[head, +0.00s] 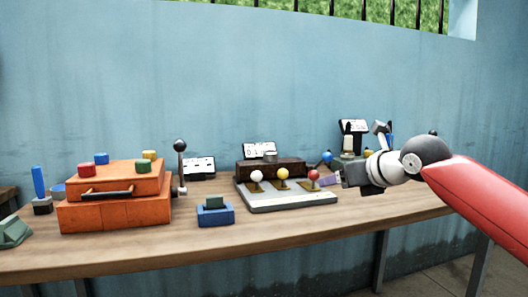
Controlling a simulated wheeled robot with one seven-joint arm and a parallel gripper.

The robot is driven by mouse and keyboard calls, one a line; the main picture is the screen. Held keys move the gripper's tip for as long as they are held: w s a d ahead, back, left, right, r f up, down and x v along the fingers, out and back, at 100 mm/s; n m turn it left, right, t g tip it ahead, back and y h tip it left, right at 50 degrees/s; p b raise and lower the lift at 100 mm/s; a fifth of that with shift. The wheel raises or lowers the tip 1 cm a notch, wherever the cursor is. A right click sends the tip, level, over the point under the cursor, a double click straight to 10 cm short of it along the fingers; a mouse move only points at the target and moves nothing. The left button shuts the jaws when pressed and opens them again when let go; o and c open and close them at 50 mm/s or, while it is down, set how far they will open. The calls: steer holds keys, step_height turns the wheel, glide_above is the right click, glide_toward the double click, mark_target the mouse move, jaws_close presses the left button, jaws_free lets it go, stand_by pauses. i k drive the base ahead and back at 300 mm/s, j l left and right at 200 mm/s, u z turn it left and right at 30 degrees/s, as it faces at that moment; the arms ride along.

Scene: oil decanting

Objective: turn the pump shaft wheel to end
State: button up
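I cannot make out a pump shaft wheel for certain. The grey panel (290,202) is left of my gripper, with white (256,176), yellow (283,173) and red (314,173) ball knobs. A blue ball (327,157) is behind the gripper tip.
The wooden bench (220,244) runs along a blue wall. An orange box (117,213) with coloured blocks on top stands left, beside a black-ball lever (180,146). A blue block (215,216) stands mid-bench. Small devices (352,128) stand behind my gripper. The bench's front strip is clear.

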mark_target(268, 156)
steer(key=i+j, duration=0.35)
steer(key=i, duration=0.15)
steer(key=i+j, duration=0.4)
steer(key=i, duration=0.15)
